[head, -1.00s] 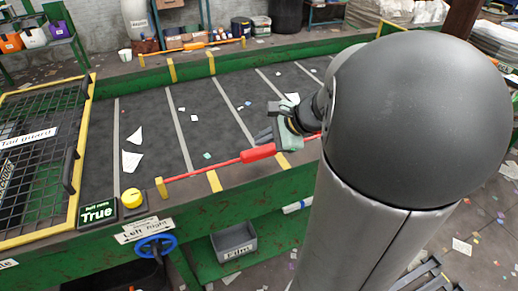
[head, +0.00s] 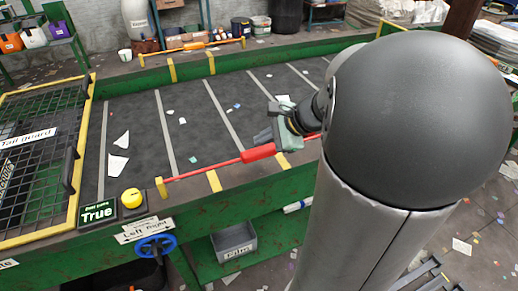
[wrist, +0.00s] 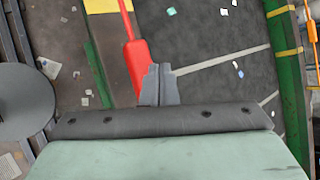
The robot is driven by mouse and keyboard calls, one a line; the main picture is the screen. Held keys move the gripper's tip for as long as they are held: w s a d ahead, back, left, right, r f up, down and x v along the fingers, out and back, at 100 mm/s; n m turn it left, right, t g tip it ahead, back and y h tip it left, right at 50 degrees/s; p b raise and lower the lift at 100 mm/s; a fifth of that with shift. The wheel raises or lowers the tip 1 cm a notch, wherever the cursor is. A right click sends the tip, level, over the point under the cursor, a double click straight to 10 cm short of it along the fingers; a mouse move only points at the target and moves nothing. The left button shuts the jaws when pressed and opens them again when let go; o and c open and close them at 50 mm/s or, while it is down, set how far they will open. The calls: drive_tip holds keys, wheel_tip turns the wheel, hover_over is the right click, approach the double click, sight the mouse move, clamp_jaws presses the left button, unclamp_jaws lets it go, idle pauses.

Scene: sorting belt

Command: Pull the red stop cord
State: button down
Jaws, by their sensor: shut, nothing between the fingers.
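The red stop cord (head: 205,170) runs along the near edge of the belt from a yellow post (head: 162,187) towards my arm, with a thicker red handle (head: 258,153) partway along. My gripper (head: 264,136) is at the right end of this handle, over the belt. In the wrist view the fingers (wrist: 158,84) are shut and empty, just beside the red handle (wrist: 137,62); whether they touch it I cannot tell. My arm hides the cord's far right end in the head view.
The dark belt (head: 140,110) carries scraps of paper. A yellow-framed mesh tail guard (head: 40,150) is at left. Another cord (head: 195,46) runs along the far side.

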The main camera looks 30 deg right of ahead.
sight(262, 151)
drive_tip(key=shift+f+b, duration=0.4)
drive_tip(key=shift+f, duration=0.05)
drive_tip(key=shift+f+b, duration=1.45)
drive_tip(key=shift+f, duration=0.2)
idle(1.2)
drive_tip(key=shift+r, duration=0.1)
drive_tip(key=shift+r+p, duration=1.65)
drive_tip(key=shift+r, duration=0.35)
wheel_tip(262, 151, up, 5)
drive_tip(key=p, duration=0.4)
